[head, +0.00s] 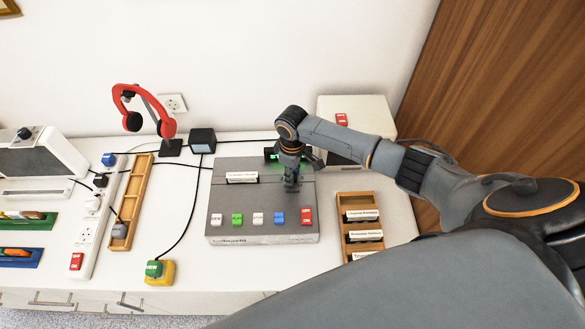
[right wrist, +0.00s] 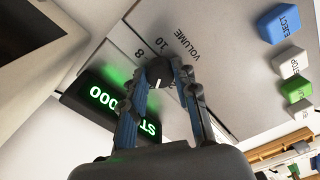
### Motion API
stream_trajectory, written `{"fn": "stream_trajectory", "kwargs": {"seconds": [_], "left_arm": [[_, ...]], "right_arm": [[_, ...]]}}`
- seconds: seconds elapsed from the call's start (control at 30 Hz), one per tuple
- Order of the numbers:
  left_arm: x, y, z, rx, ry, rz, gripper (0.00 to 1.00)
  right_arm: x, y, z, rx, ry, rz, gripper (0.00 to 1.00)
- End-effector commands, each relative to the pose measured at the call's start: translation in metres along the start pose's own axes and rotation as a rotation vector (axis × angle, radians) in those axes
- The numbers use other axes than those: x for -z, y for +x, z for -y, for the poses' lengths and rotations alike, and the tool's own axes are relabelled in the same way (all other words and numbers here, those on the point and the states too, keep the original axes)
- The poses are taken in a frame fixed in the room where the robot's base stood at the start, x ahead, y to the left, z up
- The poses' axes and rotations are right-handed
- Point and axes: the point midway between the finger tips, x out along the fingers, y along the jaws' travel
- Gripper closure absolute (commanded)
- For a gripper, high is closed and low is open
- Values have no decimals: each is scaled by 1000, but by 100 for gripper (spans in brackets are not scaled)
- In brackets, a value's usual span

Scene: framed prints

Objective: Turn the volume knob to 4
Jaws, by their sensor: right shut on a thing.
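The volume knob (right wrist: 158,72) is a small dark round knob with a white mark, on the grey cassette deck (head: 225,192). My right gripper (head: 291,184) reaches down over the deck's upper right part. In the right wrist view its two fingers (right wrist: 162,78) are closed around the knob's sides. The printed numbers 8 and 10 and the word VOLUME show beside the knob; the other numbers are hidden by the fingers. The white mark faces the gripper's palm, away from the word VOLUME. In the head view the gripper hides the knob. My left gripper is not in view.
A green-lit display (right wrist: 110,100) stands close behind the gripper. Coloured buttons (head: 257,218) line the deck's front. A wooden cassette rack (head: 346,251) is to the right, a beige box (head: 375,115) behind. Red headphones (head: 168,128) and a power strip (head: 86,235) are to the left.

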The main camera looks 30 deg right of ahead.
Motion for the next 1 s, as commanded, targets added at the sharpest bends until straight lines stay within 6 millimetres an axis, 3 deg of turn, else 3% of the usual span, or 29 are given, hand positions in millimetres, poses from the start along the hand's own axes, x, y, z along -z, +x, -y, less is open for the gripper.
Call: {"fn": "stream_trajectory", "kwargs": {"seconds": [0.7,0.73,0.8,0.83,1.0], "left_arm": [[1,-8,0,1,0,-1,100],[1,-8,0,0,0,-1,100],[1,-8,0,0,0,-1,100],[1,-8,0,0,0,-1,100],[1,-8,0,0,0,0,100]], "right_arm": [[0,0,0,0,75,-1,100],[0,0,0,0,75,-1,67],[0,0,0,0,75,-1,52],[0,0,0,0,75,-1,48],[0,0,0,0,74,-1,48]]}}
